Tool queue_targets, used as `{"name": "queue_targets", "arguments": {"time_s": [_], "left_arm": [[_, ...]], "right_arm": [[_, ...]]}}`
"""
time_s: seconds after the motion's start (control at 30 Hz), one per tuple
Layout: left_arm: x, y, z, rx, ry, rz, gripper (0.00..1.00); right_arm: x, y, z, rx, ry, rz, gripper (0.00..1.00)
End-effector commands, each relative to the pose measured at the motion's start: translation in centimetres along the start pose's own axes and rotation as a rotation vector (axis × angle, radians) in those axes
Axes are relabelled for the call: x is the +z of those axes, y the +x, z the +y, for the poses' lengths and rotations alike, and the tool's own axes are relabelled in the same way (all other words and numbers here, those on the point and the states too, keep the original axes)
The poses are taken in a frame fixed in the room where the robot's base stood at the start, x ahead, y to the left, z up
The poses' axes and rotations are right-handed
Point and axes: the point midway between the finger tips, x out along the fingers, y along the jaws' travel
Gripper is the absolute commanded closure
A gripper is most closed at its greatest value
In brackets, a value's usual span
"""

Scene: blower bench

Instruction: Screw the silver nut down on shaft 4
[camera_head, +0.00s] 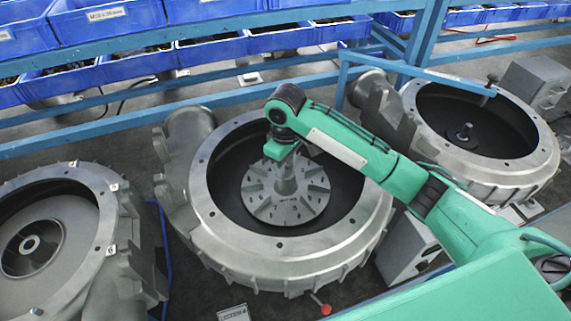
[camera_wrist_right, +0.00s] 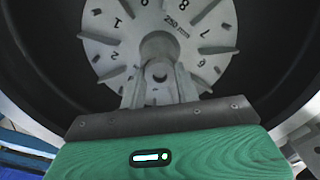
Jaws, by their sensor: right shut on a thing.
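The middle blower housing (camera_head: 250,250) lies open with a grey numbered impeller (camera_head: 262,206) seated inside it. My right gripper (camera_head: 287,184) points down at the impeller's hub, with its grey fingers over the centre. In the right wrist view the gripper (camera_wrist_right: 160,84) is shut on a small round grey piece (camera_wrist_right: 159,72), which I take to be the silver nut on the shaft. The fingers hide most of the nut and the shaft, so I cannot tell how far down the nut sits. My left gripper is not in view.
Another open housing (camera_head: 75,275) stands at the left, and one with a bare shaft (camera_head: 465,131) at the right. A blue rack frame (camera_head: 150,120) with blue bins (camera_head: 210,47) runs behind. A small sign (camera_head: 233,313) and a red knob (camera_head: 325,309) are in front.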

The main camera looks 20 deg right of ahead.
Motion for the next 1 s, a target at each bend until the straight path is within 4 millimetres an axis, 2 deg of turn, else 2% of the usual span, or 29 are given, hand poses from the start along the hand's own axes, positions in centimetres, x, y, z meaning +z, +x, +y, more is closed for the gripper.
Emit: {"name": "queue_targets", "arguments": {"time_s": [0.07, 0.1, 0.13, 0.53, 1.0], "left_arm": [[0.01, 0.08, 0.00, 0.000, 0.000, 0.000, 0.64], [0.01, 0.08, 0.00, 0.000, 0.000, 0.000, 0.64], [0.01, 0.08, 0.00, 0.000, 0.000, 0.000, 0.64], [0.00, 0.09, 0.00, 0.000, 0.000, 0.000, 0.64], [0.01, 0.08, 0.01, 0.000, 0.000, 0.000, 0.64]], "right_arm": [[0.15, 0.50, -0.22, -0.004, -0.004, -0.009, 1.00], [0.16, 0.51, -0.23, -0.004, -0.004, -0.009, 0.66], [0.16, 0.51, -0.23, -0.004, -0.005, -0.009, 0.60], [0.17, 0.55, -0.25, -0.004, -0.049, -0.010, 0.59], [0.10, 0.41, -0.12, -0.005, -0.610, -0.005, 0.59]]}}
